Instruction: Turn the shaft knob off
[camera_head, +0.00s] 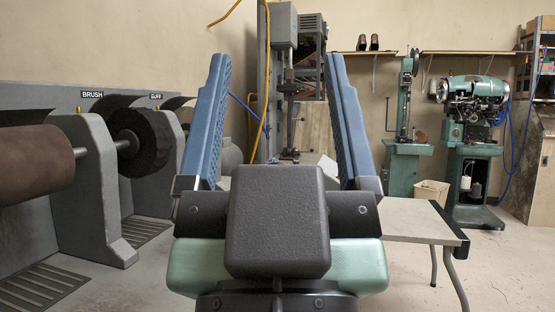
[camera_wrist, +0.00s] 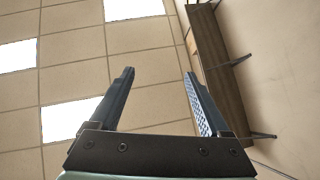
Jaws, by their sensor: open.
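My gripper (camera_head: 278,62) is close in front of the head camera, with its two blue ridged fingers pointing up and spread wide apart. It also shows in the wrist view (camera_wrist: 159,73), open and empty, against the ceiling. A green stitching machine (camera_head: 472,125) stands at the far right against the wall, with a dark mechanism on top and a blue cable. My gripper is well away from it and touches nothing. I cannot pick out a shaft knob in either view; it is too small or hidden.
A grey finishing bench (camera_head: 100,190) with a brown roller (camera_head: 35,165) and a black brush wheel (camera_head: 145,142) runs along the left. A low table (camera_head: 415,220) stands right of my gripper. A slim green machine (camera_head: 405,150) stands behind it. Floor at the lower right is clear.

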